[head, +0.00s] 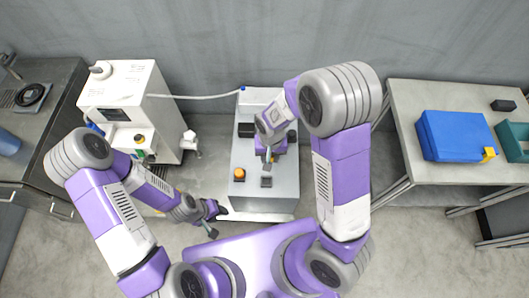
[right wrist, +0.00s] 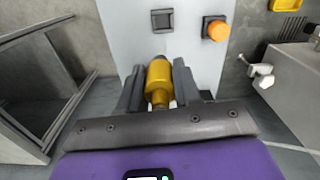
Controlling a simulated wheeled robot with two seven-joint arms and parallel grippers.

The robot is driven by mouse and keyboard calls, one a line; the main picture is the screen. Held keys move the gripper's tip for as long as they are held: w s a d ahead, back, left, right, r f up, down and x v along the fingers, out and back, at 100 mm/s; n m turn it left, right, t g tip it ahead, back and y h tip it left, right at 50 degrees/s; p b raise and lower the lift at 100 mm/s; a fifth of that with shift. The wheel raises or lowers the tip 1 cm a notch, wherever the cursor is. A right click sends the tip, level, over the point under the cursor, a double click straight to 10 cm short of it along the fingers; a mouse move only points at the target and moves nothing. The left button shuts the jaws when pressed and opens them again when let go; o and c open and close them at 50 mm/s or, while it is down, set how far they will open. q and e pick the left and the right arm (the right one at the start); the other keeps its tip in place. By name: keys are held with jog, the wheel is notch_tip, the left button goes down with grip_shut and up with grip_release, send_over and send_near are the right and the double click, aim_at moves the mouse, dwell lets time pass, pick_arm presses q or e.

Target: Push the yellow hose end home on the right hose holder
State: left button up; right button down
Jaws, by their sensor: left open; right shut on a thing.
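The yellow hose end (right wrist: 158,82) sits between the two dark fingers of my right gripper (right wrist: 158,86) in the right wrist view. The gripper is shut on it. A dark part shows at the hose end's far tip; I cannot tell whether it is the right hose holder or how far the hose end sits on it. In the head view my right gripper (head: 268,156) is over the light grey machine (head: 282,187), and the hose end is hidden. My left gripper (head: 217,222) is open and empty, left of the machine's front.
An orange button (head: 239,174) and a dark square (head: 266,182) are on the machine top near my right gripper. A white cabinet (head: 165,110) stands at left. A table at right holds a blue case (head: 455,135) and a green bin (head: 515,140).

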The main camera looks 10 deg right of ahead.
pick_arm(q)
notch_tip(320, 180, down, 7)
jog(key=b, duration=0.8)
jog(key=shift+s+f, duration=0.15)
jog(key=shift+s, duration=0.15)
pick_arm(e)
jog(key=shift+m, duration=0.5)
jog(key=shift+s+a+f, duration=0.25)
jog(key=shift+s+f, duration=0.05)
jog(key=shift+f, duration=1.4)
jog(key=shift+s+a+f, duration=0.25)
jog(key=shift+s+f, duration=0.1)
jog(key=shift+f, duration=1.4)
jog(key=shift+s+a+f, duration=0.25)
jog(key=shift+s+f, duration=0.05)
jog(key=shift+f, duration=1.4)
jog(key=shift+f+b, duration=1.35)
jog(key=shift+f, duration=0.55)
jog(key=c, duration=1.2)
grip_release()
jog(key=o, duration=0.5)
pick_arm(q)
notch_tip(320, 180, down, 3)
jog(key=shift+r, duration=0.1)
